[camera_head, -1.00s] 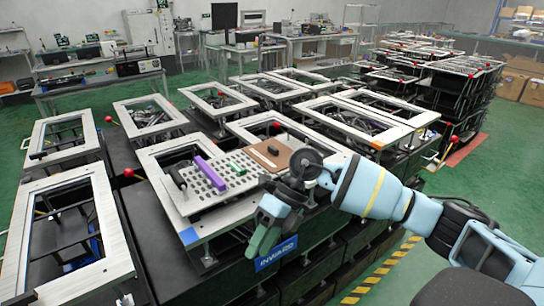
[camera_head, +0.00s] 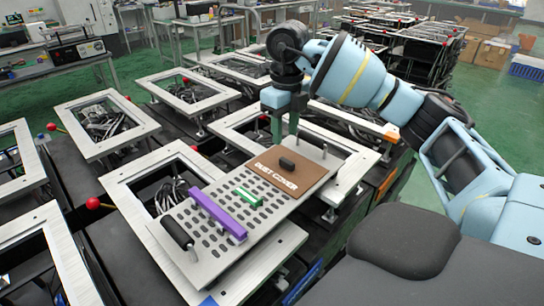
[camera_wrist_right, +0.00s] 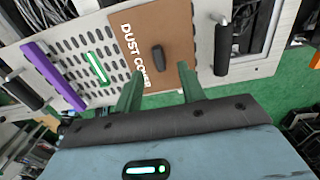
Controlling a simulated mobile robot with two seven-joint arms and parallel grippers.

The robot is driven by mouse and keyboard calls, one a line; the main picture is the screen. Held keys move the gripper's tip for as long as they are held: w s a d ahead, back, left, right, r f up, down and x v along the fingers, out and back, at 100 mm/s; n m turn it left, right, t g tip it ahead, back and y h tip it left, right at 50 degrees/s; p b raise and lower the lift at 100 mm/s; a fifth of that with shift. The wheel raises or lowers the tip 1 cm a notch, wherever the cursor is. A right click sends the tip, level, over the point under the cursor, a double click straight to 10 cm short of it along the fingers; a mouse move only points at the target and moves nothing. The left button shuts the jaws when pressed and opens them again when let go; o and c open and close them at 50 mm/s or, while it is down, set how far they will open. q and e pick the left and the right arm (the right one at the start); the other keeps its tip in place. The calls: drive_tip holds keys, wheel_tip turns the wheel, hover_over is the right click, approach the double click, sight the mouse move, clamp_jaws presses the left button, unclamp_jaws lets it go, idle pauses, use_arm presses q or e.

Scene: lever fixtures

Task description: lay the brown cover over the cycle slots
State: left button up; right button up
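The brown cover (camera_head: 288,178), lettered "DUST COVER", lies flat on the right end of a grey slotted plate (camera_head: 192,272). It has a black knob (camera_head: 287,164) and also shows in the right wrist view (camera_wrist_right: 178,28). Rows of dark oval slots (camera_head: 262,202) are exposed to its left. A green bar (camera_head: 249,196) and a purple bar (camera_head: 217,214) lie across the slots. My right gripper (camera_head: 285,122) is open and empty above the cover. In the right wrist view its fingers (camera_wrist_right: 159,88) are spread to either side of the knob's line, apart from it. My left gripper is not in view.
Black handles stand at the plate's left end (camera_head: 177,233) and right end (camera_head: 312,141). The plate rests on a silver frame (camera_head: 125,197) among several similar frames. Red-ball levers (camera_head: 92,203) stick out nearby. Benches and stacked frames stand behind.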

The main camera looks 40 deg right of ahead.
sight(287, 161)
drive_tip(key=shift+s, duration=0.3)
drive_tip(key=shift+s+f, duration=0.1)
drive_tip(key=shift+f, duration=1.4)
drive_tip(key=f, duration=0.4)
drive_tip(key=shift+s+a+f, duration=0.15)
drive_tip(key=shift+s+f, duration=0.15)
drive_tip(key=shift+c, duration=0.6)
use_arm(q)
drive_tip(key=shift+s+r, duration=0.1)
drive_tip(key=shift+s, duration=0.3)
use_arm(e)
clamp_jaws()
